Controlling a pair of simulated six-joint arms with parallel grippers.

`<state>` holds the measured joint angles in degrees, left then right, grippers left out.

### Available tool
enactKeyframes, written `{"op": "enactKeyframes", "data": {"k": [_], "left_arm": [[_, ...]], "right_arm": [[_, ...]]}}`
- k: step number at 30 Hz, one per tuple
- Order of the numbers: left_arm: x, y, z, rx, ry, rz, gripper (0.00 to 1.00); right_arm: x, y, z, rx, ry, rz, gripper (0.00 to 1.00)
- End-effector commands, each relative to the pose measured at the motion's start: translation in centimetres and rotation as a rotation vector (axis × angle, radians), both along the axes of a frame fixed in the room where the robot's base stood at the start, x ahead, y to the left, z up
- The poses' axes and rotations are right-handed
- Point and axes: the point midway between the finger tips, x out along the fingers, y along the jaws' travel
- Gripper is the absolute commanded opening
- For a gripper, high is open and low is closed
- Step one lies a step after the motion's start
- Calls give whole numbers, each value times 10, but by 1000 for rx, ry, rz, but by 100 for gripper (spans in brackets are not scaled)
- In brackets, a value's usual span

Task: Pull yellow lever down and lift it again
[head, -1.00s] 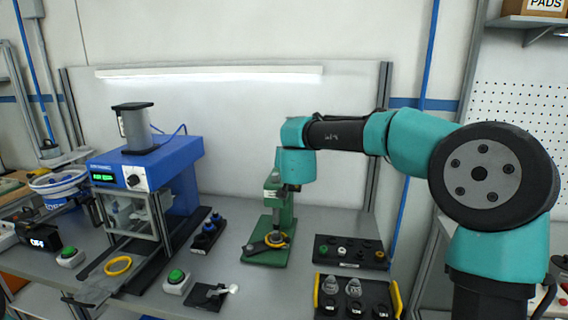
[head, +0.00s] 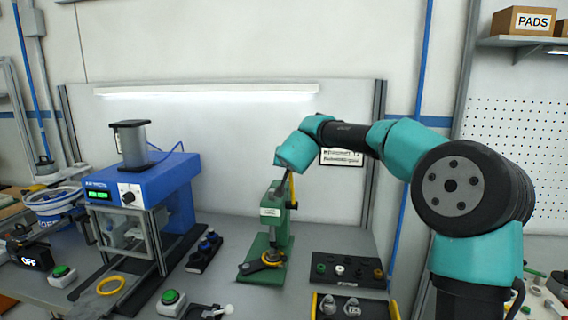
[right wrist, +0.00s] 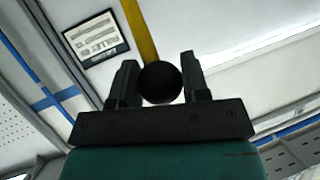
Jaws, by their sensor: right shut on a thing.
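A green press (head: 272,228) stands on the bench at the middle of the head view. Its yellow lever (head: 291,187) rises steeply from the press's upper part to my right gripper. In the right wrist view the yellow lever (right wrist: 139,30) ends in a round black knob (right wrist: 161,84). My right gripper (right wrist: 158,72) is shut on this knob, with one finger on each side. In the head view the teal wrist of the right arm is tilted above the press and hides the lever's top end. My left gripper is not in view.
A blue machine (head: 150,185) stands left of the press. A dark tray of small parts (head: 349,269) lies to the right, with a yellow-handled tray (head: 315,305) in front. Green push buttons (head: 171,298) are at the front left. A framed sign (head: 341,157) hangs behind the arm.

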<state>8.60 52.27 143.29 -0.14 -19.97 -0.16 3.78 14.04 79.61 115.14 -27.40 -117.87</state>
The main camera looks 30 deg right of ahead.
Motion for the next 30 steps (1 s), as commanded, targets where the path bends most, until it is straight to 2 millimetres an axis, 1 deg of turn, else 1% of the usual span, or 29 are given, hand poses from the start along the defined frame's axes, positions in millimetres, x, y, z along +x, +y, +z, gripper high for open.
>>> {"op": "enactKeyframes", "data": {"k": [9, 10, 17, 26, 30], "left_arm": [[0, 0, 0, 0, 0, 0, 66], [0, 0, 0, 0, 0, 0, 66], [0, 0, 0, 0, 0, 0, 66], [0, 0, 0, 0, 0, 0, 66], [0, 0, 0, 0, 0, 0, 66]], "right_arm": [[1, -2, 3, -2, -8, -1, 0], [1, -2, 3, -2, -8, -1, 44], [1, -2, 2, -1, -6, -1, 66], [-1, -1, 3, -1, -5, 0, 66], [-7, 3, 6, -1, -5, 0, 66]]}}
